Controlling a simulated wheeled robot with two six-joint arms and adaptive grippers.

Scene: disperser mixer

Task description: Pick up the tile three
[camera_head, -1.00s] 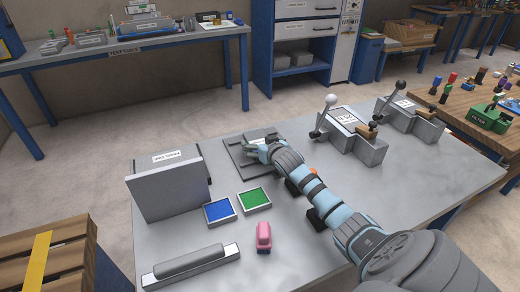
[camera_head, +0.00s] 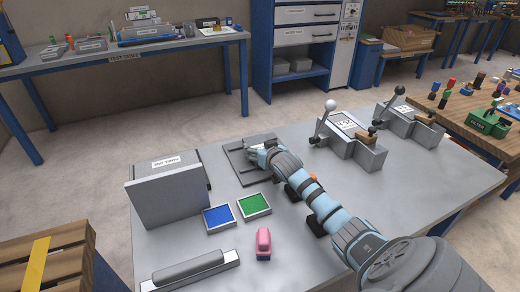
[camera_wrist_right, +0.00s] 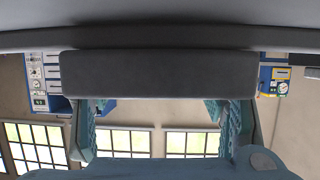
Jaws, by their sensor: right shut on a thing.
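My right gripper (camera_head: 258,152) is at the dark flat rack (camera_head: 243,173) near the back of the grey table. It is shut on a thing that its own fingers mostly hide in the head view. In the right wrist view a wide dark grey slab (camera_wrist_right: 158,75) lies across the picture beyond the teal fingers. It appears to be the tile, but no number can be read on it. My left gripper is not in view.
A grey upright panel box (camera_head: 168,190), a blue tray (camera_head: 218,217), a green tray (camera_head: 254,204) and a pink object (camera_head: 263,243) stand left of my arm. Two lever machines (camera_head: 350,140) stand at the right.

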